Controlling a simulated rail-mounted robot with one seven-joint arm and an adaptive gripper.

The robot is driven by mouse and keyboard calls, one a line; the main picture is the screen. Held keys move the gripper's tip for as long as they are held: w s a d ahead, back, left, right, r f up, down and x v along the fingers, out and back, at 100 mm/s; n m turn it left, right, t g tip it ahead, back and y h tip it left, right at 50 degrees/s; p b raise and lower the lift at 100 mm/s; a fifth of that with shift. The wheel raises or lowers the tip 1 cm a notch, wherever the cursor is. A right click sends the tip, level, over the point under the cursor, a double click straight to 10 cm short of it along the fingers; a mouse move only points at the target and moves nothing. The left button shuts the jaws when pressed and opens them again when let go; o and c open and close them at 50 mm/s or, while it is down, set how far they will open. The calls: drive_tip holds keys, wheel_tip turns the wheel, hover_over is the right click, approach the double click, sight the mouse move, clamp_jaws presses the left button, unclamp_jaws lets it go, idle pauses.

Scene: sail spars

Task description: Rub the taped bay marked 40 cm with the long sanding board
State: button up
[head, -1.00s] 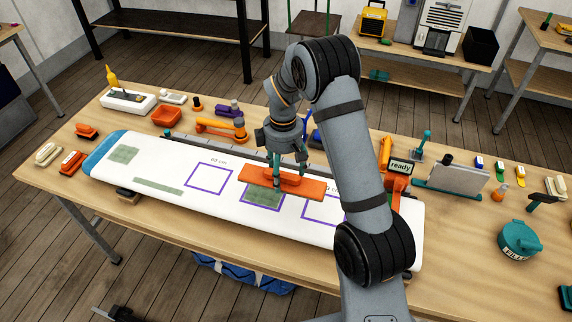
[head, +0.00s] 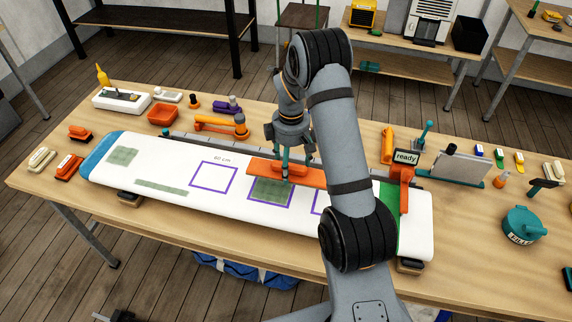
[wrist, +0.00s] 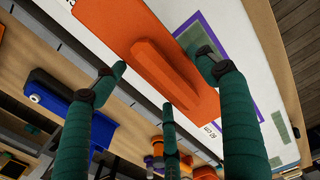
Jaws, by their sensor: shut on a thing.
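My gripper (head: 286,172) is shut on the raised handle of the long orange sanding board (head: 258,168). In the wrist view the teal fingers (wrist: 165,85) sit around the handle of the board (wrist: 118,30). The board lies over the back of the middle purple-taped bay on the white sail panel (head: 110,172). This bay (head: 270,192) shows a green patch; its label is hidden. I cannot tell whether the board touches the panel. The left bay (head: 213,180) is empty and its label seems to read 60 cm. The right bay (head: 317,202) is partly behind my arm.
A "ready" sign on an orange stand (head: 405,170) is at the panel's right end, by a green strip (head: 390,215). Orange tools (head: 220,125) and an orange tray (head: 163,114) lie behind the panel. Other green patches (head: 122,156) mark its left part.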

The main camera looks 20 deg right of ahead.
drive_tip(key=shift+s+d+r, duration=0.1)
drive_tip(key=shift+s+d, duration=0.1)
drive_tip(key=shift+d, duration=0.25)
drive_tip(key=shift+s+d+r, duration=0.1)
drive_tip(key=shift+s+d, duration=0.05)
drive_tip(key=shift+d, duration=0.25)
drive_tip(key=shift+w+a+f+b, duration=0.35)
drive_tip(key=shift+a+f, duration=0.1)
drive_tip(key=shift+a, duration=0.1)
drive_tip(key=shift+a+f+b, duration=0.1)
drive_tip(key=shift+f+b, duration=0.2)
drive_tip(key=shift+f, duration=0.05)
drive_tip(key=f+b, duration=0.2)
drive_tip(key=f, duration=0.1)
drive_tip(key=shift+s+d+b, duration=0.15)
drive_tip(key=shift+d+b, duration=0.2)
drive_tip(key=shift+a+r+p, duration=0.2)
drive_tip(key=shift+r+p, duration=0.1)
drive_tip(key=shift+d+f, duration=0.1)
drive_tip(key=shift+d, duration=0.1)
drive_tip(key=shift+s+f+b, duration=0.1)
drive_tip(key=shift+f+b, duration=0.6)
drive_tip(key=shift+b, duration=0.2)
drive_tip(key=shift+a, duration=0.15)
drive_tip(key=shift+w+a, duration=0.85)
drive_tip(key=shift+a, duration=0.3)
